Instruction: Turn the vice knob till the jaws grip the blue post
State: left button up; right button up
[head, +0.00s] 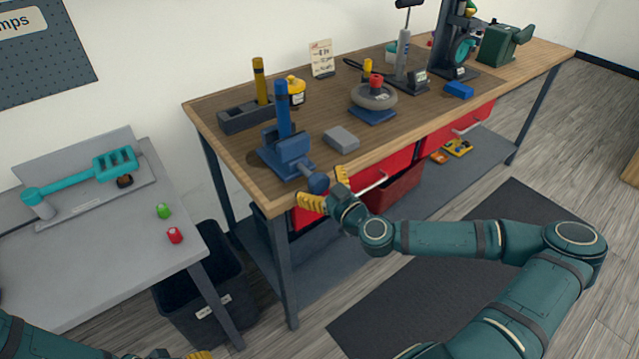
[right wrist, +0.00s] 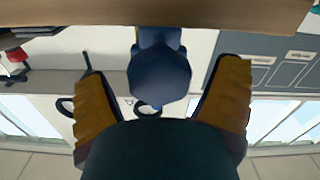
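The blue vice (head: 290,152) stands at the near left corner of the wooden workbench. The upright blue post (head: 283,110) rises from its jaws; I cannot tell whether the jaws touch it. The dark blue vice knob (head: 318,183) sticks out past the bench's front edge. My right gripper (head: 326,189) is open, with yellow fingers on either side of the knob. In the right wrist view the knob (right wrist: 159,76) lies between the spread fingers, with gaps on both sides. My left gripper (head: 200,355) barely shows at the bottom edge; its fingers are mostly cut off.
A grey block (head: 341,138) lies right of the vice. Behind stand a dark grey holder (head: 245,116) with a yellow post and a yellow round item (head: 295,88). A handwheel (head: 373,97) is farther right. Red drawers (head: 385,166) sit under the bench top.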

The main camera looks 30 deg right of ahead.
jog(key=c, duration=1.2)
jog(key=shift+m, duration=0.3)
